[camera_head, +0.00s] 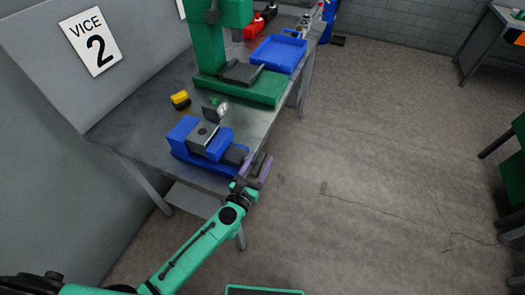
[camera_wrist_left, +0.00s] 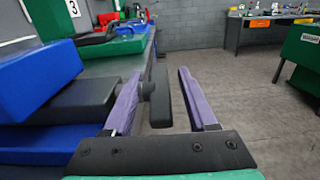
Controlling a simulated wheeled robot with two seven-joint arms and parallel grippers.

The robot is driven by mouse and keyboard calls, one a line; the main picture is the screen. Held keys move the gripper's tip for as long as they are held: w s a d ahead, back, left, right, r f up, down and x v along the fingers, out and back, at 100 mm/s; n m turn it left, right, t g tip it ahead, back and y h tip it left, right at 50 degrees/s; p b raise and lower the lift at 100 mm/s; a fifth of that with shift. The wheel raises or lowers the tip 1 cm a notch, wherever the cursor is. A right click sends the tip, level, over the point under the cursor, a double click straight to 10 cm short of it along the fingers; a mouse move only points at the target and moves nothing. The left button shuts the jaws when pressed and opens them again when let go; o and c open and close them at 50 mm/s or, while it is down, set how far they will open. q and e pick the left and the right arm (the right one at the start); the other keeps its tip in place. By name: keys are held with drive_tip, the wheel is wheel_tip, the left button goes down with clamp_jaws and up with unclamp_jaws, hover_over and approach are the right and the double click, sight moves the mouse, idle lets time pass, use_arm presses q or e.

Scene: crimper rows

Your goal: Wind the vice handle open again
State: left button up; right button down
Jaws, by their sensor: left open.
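The blue vice (camera_head: 183,131) stands on the grey bench near its front edge, and its blue body also shows at the left of the left wrist view (camera_wrist_left: 40,75). A grey block with a dark round spot (camera_head: 204,135) sits between its blue parts; I cannot tell whether it is clamped. The dark vice handle (camera_wrist_left: 162,97) is a bar on a short round hub at the end of the screw. My left gripper (camera_wrist_left: 158,80) is open, its purple fingers on either side of the handle, with a clear gap to the right finger. It also shows in the head view (camera_head: 255,171).
A green press (camera_head: 240,90) stands behind the vice, with a blue tray (camera_head: 279,53) beyond it. A small yellow-and-black item (camera_head: 180,99) lies on the bench (camera_head: 135,125). A sign reading VICE 2 (camera_head: 91,42) hangs behind.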

use_arm(q)
drive_tip(key=shift+x, duration=1.05)
drive_tip(key=shift+w+d+f, duration=0.1)
drive_tip(key=shift+w, duration=0.3)
drive_tip(key=shift+s, duration=0.15)
use_arm(e)
drive_tip(key=shift+w+d+r, duration=0.15)
drive_tip(key=shift+w+r, duration=0.05)
drive_tip(key=shift+w, duration=0.55)
use_arm(q)
clamp_jaws()
drive_tip(key=f+b, duration=0.1)
drive_tip(key=b, duration=0.4)
drive_tip(key=shift+t, duration=0.4)
drive_tip(key=t+b, duration=0.1)
drive_tip(key=b, duration=0.5)
drive_tip(key=shift+s+r+t+h, duration=0.1)
drive_tip(key=shift+r+t+h, duration=0.2)
drive_tip(key=shift+r+h, duration=0.1)
drive_tip(key=shift+r, duration=0.5)
use_arm(e)
wheel_tip(320, 180, down, 11)
drive_tip(key=shift+s+f, duration=0.15)
drive_tip(key=shift+d, duration=0.1)
